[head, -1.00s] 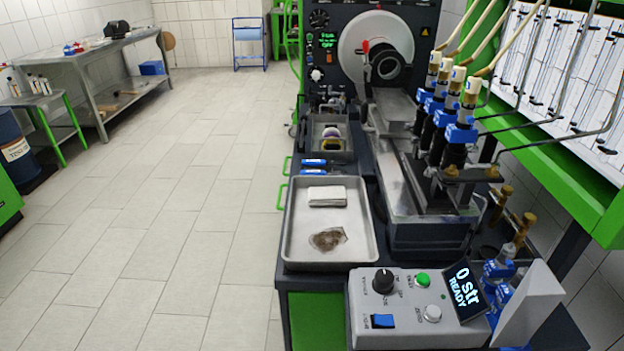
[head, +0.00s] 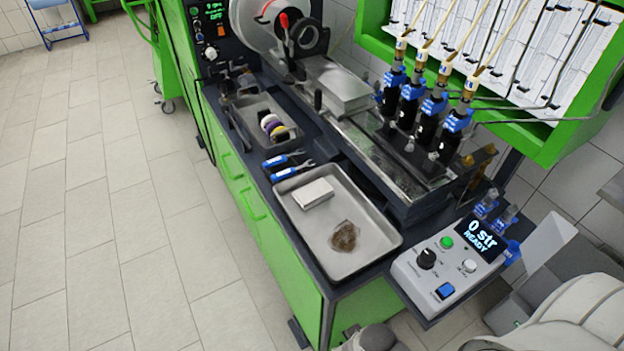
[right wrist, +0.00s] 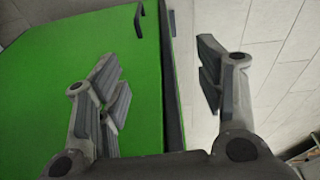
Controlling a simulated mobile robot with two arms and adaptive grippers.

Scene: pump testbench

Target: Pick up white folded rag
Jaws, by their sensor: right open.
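The white folded rag (head: 303,193) lies in the back left part of a shallow metal tray (head: 373,261) on the bench in the head view. A brown stain or crumpled brown piece (head: 345,236) lies in front of it in the same tray. My right gripper (right wrist: 160,88) is open and empty in the right wrist view, with its two fingers wide apart. The green bench side and the floor show behind it, and the rag does not show there. Grey-white arm parts of mine fill the lower right of the head view. My left gripper is not in view.
Blue-handled pliers (head: 289,165) lie just behind the tray. A smaller bin (head: 244,108) with tape rolls stands farther back. A control box (head: 447,262) stands right of the tray. Blue-capped injectors (head: 432,103) rise behind it.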

